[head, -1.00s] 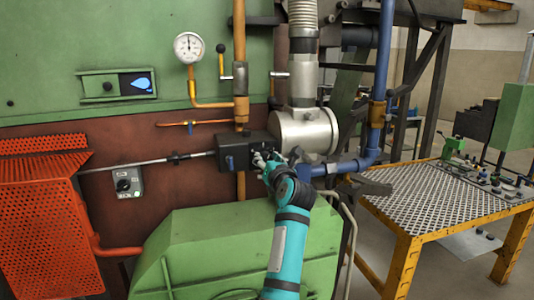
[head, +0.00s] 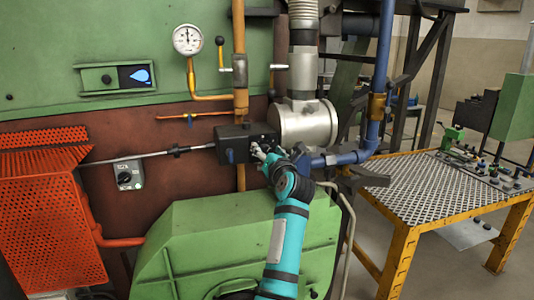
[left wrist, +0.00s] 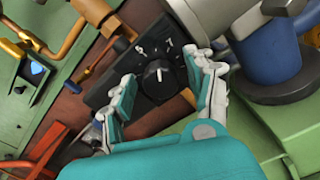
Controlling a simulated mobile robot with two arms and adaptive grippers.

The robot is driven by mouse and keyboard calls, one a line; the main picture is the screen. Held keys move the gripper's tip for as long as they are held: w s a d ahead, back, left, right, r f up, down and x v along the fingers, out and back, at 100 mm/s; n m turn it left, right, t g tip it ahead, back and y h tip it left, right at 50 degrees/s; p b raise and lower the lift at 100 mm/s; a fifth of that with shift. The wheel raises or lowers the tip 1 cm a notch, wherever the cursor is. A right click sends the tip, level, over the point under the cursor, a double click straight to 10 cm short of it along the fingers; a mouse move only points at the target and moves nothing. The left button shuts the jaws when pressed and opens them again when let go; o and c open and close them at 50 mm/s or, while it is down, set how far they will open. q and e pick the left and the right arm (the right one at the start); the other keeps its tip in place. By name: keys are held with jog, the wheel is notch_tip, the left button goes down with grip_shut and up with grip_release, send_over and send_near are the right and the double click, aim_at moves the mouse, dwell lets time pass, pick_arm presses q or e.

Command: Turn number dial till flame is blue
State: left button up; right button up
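The number dial (left wrist: 158,80) is a round black knob with a white pointer mark on a black control box (head: 232,146). White digits, including a 7, ring it in the left wrist view. My left gripper (left wrist: 160,72) is open, with one finger on each side of the dial and gaps showing between. In the head view my left gripper (head: 262,152) is at the box's right end and hides most of the dial. The flame window (head: 118,78) on the green furnace wall shows a blue flame (head: 140,76). My right gripper is out of view.
A pressure gauge (head: 187,40) and orange pipes rise above the box. A silver cylinder (head: 305,122) and blue pipe (head: 340,158) stand close to its right. A green housing (head: 200,240) lies below. A small switch box (head: 127,175) and red mesh guard (head: 50,210) are left.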

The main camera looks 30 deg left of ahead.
pick_arm(q)
jog(key=v, duration=0.7)
jog(key=shift+s+d, duration=0.15)
jog(key=shift+d, duration=0.1)
jog(key=shift+f, duration=0.1)
dwell(0.4)
